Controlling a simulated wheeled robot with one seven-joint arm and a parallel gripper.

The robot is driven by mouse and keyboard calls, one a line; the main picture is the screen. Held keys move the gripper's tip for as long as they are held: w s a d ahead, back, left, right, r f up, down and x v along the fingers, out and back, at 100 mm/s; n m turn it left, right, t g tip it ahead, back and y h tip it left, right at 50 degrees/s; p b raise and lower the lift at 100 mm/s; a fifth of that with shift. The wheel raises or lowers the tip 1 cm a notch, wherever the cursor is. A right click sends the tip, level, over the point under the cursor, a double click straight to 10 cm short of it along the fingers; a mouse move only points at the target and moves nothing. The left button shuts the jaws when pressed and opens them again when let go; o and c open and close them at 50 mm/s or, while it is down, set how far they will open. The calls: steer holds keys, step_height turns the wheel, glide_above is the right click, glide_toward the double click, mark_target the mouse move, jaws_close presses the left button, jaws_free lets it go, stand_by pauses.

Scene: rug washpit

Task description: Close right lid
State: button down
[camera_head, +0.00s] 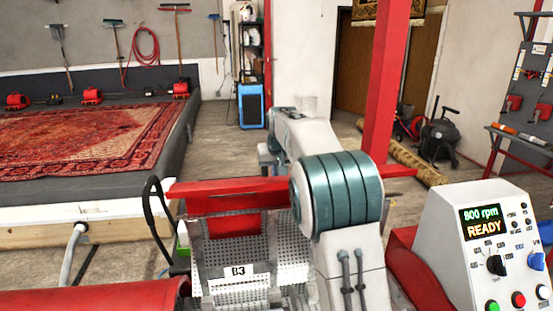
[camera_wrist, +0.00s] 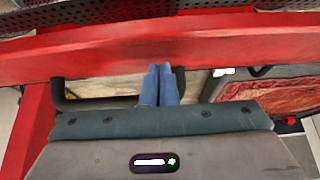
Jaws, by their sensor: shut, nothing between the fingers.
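A red machine with a perforated metal drum (camera_head: 245,262) labelled B3 stands in front of me in the head view. A long red bar (camera_head: 225,186) crosses above the drum; I cannot tell whether it is the right lid's edge. In the wrist view a red panel (camera_wrist: 100,52) spans the picture, with a black handle (camera_wrist: 57,95) at its lower side. My gripper (camera_wrist: 157,70) has blue fingers together and empty, overlapping the handle's right part; contact cannot be told. My arm hides the drum's right part and the gripper in the head view.
A control box (camera_head: 482,240) reading 800 rpm READY stands at the right. A red curved cover (camera_head: 80,302) lies at lower left. A red post (camera_head: 386,80) rises behind my arm. A patterned rug (camera_head: 85,138) lies on a platform at the left.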

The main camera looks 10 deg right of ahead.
steer(key=shift+s+r, duration=0.1)
steer(key=shift+s, duration=0.55)
steer(key=shift+s+f, duration=0.2)
steer(key=shift+s, duration=0.4)
steer(key=shift+s+f, duration=0.1)
steer(key=shift+f, duration=0.1)
